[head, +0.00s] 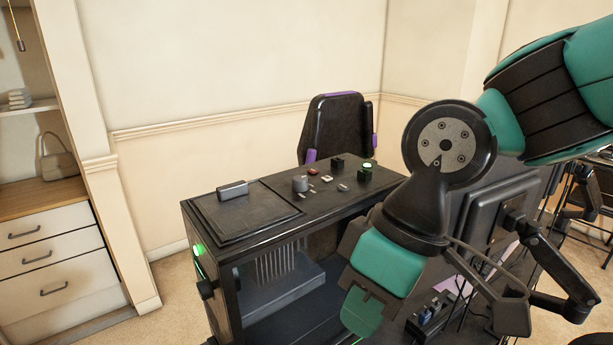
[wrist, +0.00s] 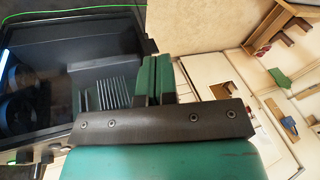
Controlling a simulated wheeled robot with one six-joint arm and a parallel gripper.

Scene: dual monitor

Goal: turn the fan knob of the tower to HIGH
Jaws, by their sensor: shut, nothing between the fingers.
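The black tower (head: 237,275) stands in the middle of the head view, with a glass side showing its inside. A grey round knob (head: 300,184) stands upright on its top panel; no marking on it can be read, so its setting is unclear. A dark knob-like part (head: 206,289) also sticks out of the tower's narrow left face. My gripper shows in the wrist view (wrist: 157,78) with its two green fingers shut together and nothing between them. It is beside the tower's glass side, apart from the round knob. In the head view my arm hides the tower's right part.
Monitors (head: 485,215) stand to the right behind my arm. A chair (head: 335,125) is behind.

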